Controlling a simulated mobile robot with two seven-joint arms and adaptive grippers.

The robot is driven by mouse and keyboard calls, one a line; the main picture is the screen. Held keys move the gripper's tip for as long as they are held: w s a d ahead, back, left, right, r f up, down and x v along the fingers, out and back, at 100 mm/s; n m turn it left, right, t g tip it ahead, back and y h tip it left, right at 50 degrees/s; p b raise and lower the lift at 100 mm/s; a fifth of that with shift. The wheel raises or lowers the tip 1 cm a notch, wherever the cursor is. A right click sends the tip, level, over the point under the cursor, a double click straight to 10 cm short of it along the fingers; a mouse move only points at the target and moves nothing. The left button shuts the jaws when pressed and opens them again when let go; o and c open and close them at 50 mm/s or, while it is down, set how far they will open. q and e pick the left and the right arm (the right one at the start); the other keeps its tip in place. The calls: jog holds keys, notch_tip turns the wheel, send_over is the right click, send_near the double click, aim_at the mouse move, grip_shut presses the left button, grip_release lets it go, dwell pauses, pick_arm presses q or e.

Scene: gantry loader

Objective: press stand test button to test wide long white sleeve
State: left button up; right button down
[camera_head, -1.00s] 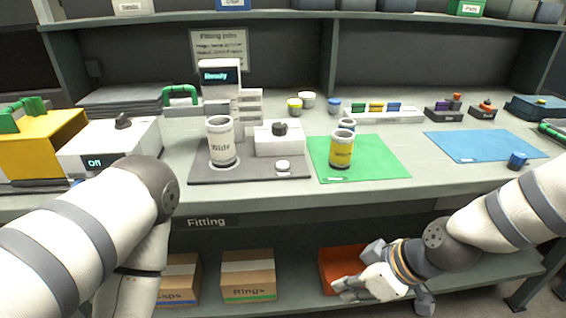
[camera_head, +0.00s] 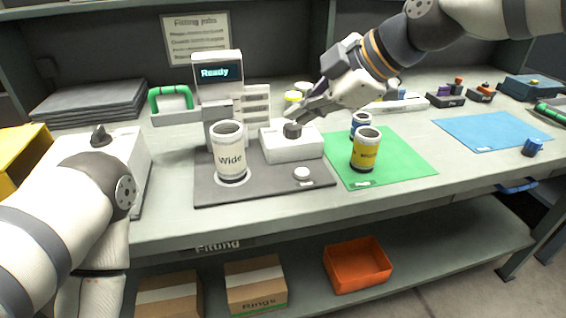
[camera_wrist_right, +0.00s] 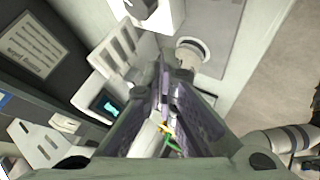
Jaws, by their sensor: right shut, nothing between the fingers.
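The white sleeve marked "Wide" (camera_head: 230,160) stands upright on the dark mat in front of the test stand, whose screen (camera_head: 217,73) reads "Ready". Its open top shows in the wrist view (camera_wrist_right: 190,52). Right of it is a white box (camera_head: 292,147) with a dark knob (camera_head: 293,130). A small round white button (camera_head: 302,174) lies on the mat's front right. My right gripper (camera_head: 297,112) is shut and empty, just above and behind the dark knob; contact cannot be told. Its fingers also show in the wrist view (camera_wrist_right: 166,84). My left gripper is out of view.
A yellow-labelled can (camera_head: 366,152) and a blue one (camera_head: 360,122) stand on or by the green mat (camera_head: 408,165). A green-handled item (camera_head: 172,105) is behind the sleeve.

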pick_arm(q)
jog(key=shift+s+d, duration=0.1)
pick_arm(e)
jog(key=shift+s+d, duration=0.1)
jog(key=shift+d, duration=0.05)
jog(key=b, duration=0.2)
send_over(301, 174)
notch_tip(301, 174, down, 7)
jog(key=shift+f, duration=0.15)
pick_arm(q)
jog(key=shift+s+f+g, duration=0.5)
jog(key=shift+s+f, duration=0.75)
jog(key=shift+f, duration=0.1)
pick_arm(e)
jog(key=shift+f, duration=0.75)
jog(key=shift+f, duration=0.4)
jog(key=shift+f, duration=0.4)
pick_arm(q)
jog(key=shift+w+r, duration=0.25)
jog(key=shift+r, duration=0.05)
pick_arm(e)
jog(key=shift+r, duration=0.8)
